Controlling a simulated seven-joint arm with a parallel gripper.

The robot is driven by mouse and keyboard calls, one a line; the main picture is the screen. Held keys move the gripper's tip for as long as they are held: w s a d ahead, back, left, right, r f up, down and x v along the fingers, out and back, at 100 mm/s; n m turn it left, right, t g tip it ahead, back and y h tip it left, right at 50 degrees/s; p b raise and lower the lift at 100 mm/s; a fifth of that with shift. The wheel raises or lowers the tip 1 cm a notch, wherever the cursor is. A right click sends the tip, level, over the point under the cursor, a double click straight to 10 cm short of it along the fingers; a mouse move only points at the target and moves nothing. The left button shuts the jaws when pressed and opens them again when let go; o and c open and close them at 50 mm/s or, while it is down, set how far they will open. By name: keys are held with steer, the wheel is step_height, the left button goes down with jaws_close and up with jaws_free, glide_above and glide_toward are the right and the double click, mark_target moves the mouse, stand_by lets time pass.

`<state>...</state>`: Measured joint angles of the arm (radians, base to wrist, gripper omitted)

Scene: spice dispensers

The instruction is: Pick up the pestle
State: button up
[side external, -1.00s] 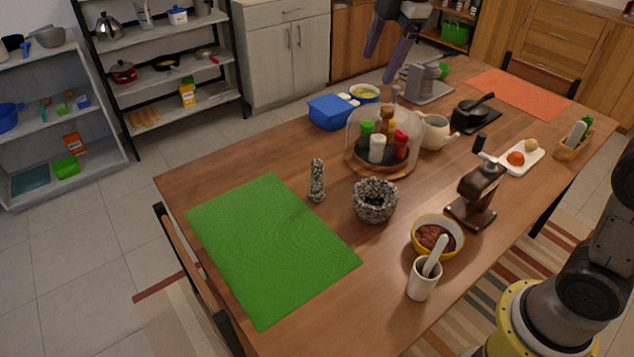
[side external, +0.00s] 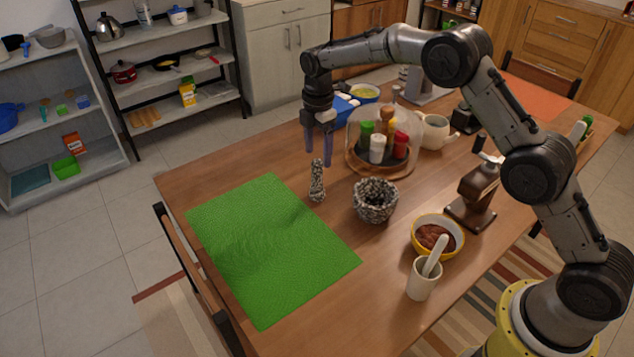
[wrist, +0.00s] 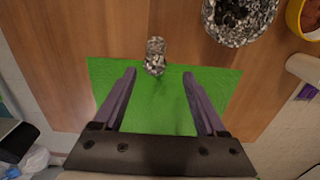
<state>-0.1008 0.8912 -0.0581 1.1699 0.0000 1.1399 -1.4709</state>
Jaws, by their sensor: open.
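The speckled grey stone pestle (side external: 317,186) stands upright on the wooden table, just beyond the far right edge of the green mat. It also shows in the wrist view (wrist: 155,57), ahead of and roughly between my fingertips. My gripper (side external: 318,163) points down just above the pestle's top, with its purple fingers apart and empty. In the wrist view my gripper (wrist: 159,74) is open over the table and mat. The matching speckled mortar (side external: 375,203) sits to the right of the pestle and is also in the wrist view (wrist: 240,20).
The green mat (side external: 262,250) lies flat at the left. A glass-domed spice carousel (side external: 362,168) and blue box (side external: 343,107) stand behind. A yellow-rimmed bowl (side external: 420,248), a cup (side external: 420,285) holding a white utensil, and a brown grinder (side external: 478,192) are at the right.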

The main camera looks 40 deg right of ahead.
mark_target(318, 162)
step_height(318, 162, down, 4)
steer(key=shift+f, duration=0.1)
steer(key=shift+w+d+f, duration=0.1)
steer(key=shift+w+f, duration=0.1)
steer(key=shift+f, duration=1.1)
steer(key=shift+w+d+f, duration=0.1)
steer(key=shift+w+f, duration=0.1)
steer(key=shift+f, duration=1.1)
steer(key=shift+c, duration=0.3)
jaws_close()
